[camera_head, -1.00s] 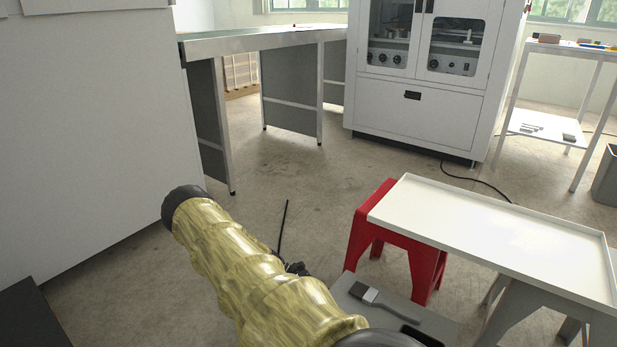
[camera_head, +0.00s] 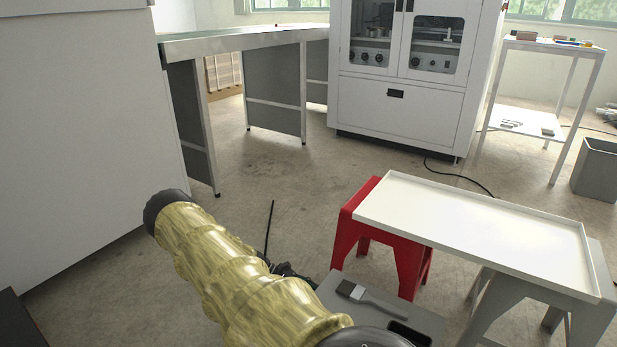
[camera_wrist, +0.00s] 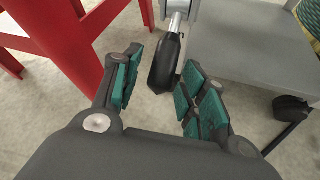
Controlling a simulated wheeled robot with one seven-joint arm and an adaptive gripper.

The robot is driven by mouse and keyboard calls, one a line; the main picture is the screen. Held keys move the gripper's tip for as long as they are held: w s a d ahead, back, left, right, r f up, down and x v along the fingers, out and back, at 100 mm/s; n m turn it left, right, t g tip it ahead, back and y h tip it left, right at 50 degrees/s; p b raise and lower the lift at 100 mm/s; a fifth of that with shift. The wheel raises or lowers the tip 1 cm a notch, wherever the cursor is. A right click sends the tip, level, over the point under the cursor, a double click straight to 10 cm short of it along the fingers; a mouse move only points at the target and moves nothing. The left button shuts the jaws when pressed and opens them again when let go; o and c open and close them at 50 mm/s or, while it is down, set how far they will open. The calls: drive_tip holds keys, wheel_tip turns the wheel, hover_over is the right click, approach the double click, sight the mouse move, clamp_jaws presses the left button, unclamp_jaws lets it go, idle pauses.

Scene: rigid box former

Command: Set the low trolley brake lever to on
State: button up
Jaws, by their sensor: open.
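The grey low trolley (camera_head: 393,311) stands at the lower middle of the head view, with a flat brush on its top. Its grey deck also shows in the wrist view (camera_wrist: 250,45). A lever with a black grip (camera_wrist: 164,66) and a short metal shaft shows at the trolley's edge in the wrist view. My gripper (camera_wrist: 162,78) is open, with teal pads on both sides of the black grip as seen from the wrist. I cannot tell whether a pad touches it. In the head view my yellow-sleeved arm hides the lever and gripper.
A red stool (camera_head: 352,235) stands close beside the trolley, with a white tray (camera_head: 470,225) across it and a grey stool. A thin black rod (camera_head: 269,230) rises left of the trolley. Open floor lies beyond, before a white cabinet (camera_head: 410,110).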

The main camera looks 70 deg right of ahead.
drive_tip(key=v, duration=1.1)
drive_tip(key=shift+w+r, duration=0.2)
drive_tip(key=shift+w, duration=0.1)
